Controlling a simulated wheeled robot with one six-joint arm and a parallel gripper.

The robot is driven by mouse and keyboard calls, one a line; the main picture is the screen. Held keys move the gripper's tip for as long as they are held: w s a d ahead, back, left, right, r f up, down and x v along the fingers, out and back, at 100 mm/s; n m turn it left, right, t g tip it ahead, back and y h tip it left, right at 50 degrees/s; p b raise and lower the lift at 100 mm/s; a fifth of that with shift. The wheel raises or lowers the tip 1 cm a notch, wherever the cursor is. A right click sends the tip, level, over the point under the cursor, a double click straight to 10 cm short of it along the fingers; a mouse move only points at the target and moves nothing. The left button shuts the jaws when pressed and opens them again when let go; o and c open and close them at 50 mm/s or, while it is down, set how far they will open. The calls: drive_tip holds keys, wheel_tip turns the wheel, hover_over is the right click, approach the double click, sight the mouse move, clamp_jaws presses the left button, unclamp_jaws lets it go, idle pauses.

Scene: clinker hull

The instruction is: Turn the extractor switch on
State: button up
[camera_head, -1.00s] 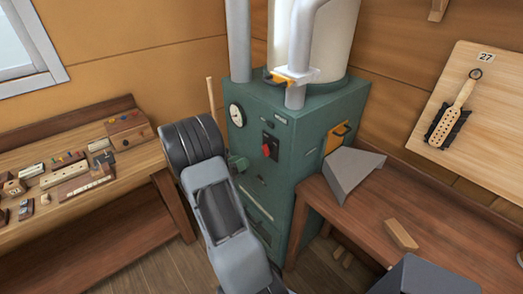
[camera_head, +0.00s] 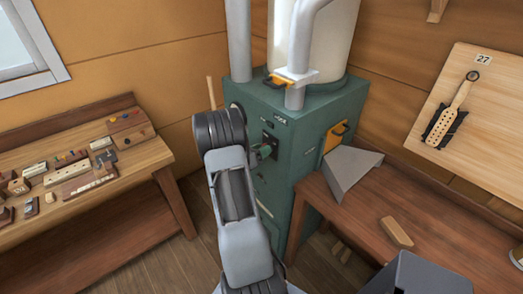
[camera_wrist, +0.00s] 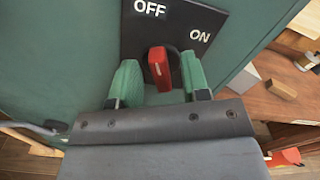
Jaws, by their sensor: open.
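The extractor switch is a red lever (camera_wrist: 159,68) on a black plate (camera_wrist: 183,22) marked OFF at left and ON at right. In the wrist view the lever stands nearly upright, leaning slightly toward the OFF side. My gripper (camera_wrist: 158,80) has its two green fingers apart, one on each side of the lever; I cannot tell whether either touches it. In the head view my gripper (camera_head: 264,151) is at the front of the green cabinet (camera_head: 322,120), and it hides the red lever. Part of the black plate (camera_head: 269,138) shows beside it.
A workbench with small tools and blocks (camera_head: 75,175) stands at left. At right a table (camera_head: 350,215) holds a grey hood-shaped piece (camera_head: 345,170) and a wooden block (camera_head: 396,232). A yellow-handled latch (camera_head: 335,135) sits on the cabinet's right side.

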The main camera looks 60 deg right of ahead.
clamp_jaws()
drive_tip(key=shift+f+b, duration=0.1)
drive_tip(key=shift+b, duration=0.3)
drive_tip(key=m+b, duration=0.4)
drive_tip(key=b, duration=0.1)
drive_tip(key=m+b, duration=0.4)
drive_tip(key=b, duration=0.2)
drive_tip(key=m+b, duration=0.4)
drive_tip(key=b, duration=0.2)
drive_tip(key=shift+s+a, duration=0.15)
drive_tip(key=shift+s, duration=0.15)
drive_tip(key=shift+b, duration=0.35)
